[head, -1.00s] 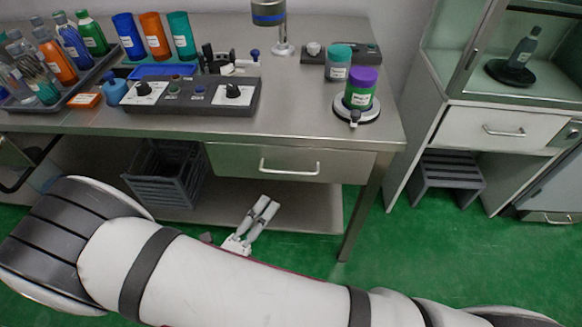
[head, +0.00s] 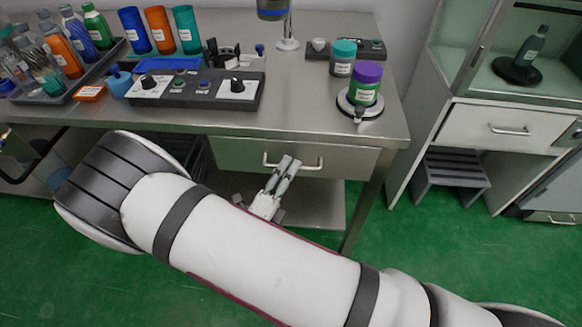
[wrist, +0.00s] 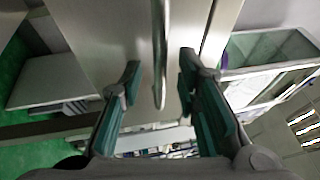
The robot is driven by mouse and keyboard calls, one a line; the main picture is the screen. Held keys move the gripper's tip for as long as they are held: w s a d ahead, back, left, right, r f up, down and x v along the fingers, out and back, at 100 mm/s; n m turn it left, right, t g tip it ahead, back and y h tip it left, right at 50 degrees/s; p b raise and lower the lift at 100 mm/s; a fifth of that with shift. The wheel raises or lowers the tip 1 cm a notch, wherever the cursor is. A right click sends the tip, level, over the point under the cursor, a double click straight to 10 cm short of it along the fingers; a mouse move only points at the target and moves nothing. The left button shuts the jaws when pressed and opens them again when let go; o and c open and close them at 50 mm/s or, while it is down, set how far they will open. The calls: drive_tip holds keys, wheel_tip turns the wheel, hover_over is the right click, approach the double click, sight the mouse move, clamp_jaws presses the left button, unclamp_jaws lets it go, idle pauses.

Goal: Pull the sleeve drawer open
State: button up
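The drawer (head: 232,155) is a steel-fronted one under the bench top, and it looks closed. Its pale bar handle (head: 312,166) runs across the front. My gripper (head: 285,168) is at the drawer front, with its fingers overlapping the middle of the handle in the head view. In the wrist view my gripper (wrist: 160,80) is open, with a green-padded finger on each side. The handle (wrist: 159,50) appears upright between them there, with gaps on both sides against the drawer front (wrist: 110,40). Neither finger visibly touches the handle.
The steel bench top (head: 310,118) overhangs the drawer. A control panel (head: 205,95) and a purple-lidded jar (head: 366,85) on a round base stand on it. A lower shelf (head: 318,205) lies beneath.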

drive_tip(key=shift+w+d+r, duration=0.15)
drive_tip(key=shift+w+d, duration=0.15)
drive_tip(key=shift+w, duration=0.35)
clamp_jaws()
